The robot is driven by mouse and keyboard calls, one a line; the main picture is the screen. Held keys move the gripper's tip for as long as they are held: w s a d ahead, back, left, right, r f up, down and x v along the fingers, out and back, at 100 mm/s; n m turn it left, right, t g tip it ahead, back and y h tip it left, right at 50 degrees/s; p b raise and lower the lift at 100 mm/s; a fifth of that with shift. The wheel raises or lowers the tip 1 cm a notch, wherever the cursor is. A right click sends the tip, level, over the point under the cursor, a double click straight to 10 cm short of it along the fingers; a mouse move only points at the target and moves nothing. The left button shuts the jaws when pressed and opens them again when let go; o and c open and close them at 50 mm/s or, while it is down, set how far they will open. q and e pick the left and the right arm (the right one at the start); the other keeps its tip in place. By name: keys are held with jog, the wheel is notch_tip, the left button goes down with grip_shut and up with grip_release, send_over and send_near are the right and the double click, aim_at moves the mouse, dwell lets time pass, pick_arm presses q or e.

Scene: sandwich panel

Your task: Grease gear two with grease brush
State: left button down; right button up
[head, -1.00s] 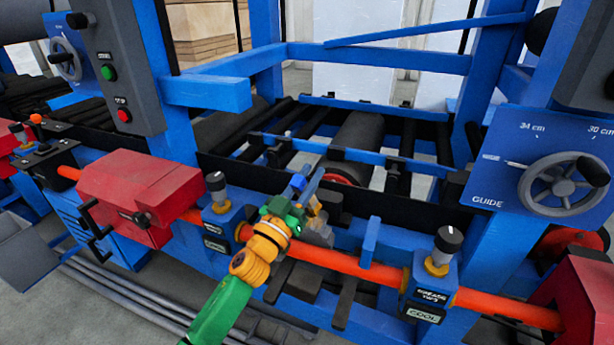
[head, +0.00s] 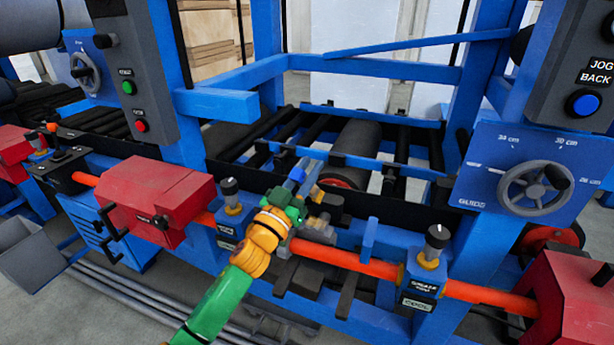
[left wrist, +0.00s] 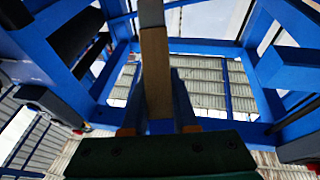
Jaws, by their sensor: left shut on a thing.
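My left gripper (head: 306,180) is at the middle of the machine's front, above the orange shaft (head: 350,260). It is shut on the brush, whose wooden handle (left wrist: 156,75) with a grey end shows between the blue fingers in the left wrist view. The brush tip cannot be made out in the head view. Grey parts (head: 318,230) sit on the shaft beside my gripper, partly hidden by it; I cannot tell if they are the gear. A post with a black knob (head: 437,238) stands right of them, its label seeming to read "grease two". My right gripper is not in view.
Red housings (head: 158,198) and (head: 575,290) cover the shaft at left and right. A blue guide panel with a handwheel (head: 535,188) stands at right. Blue frame posts and a beam (head: 215,104) surround black rollers (head: 360,145) behind my gripper.

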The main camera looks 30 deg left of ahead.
pick_arm(q)
jog(key=shift+r+p, duration=1.6)
jog(key=shift+r, duration=0.5)
jog(key=shift+f, duration=0.1)
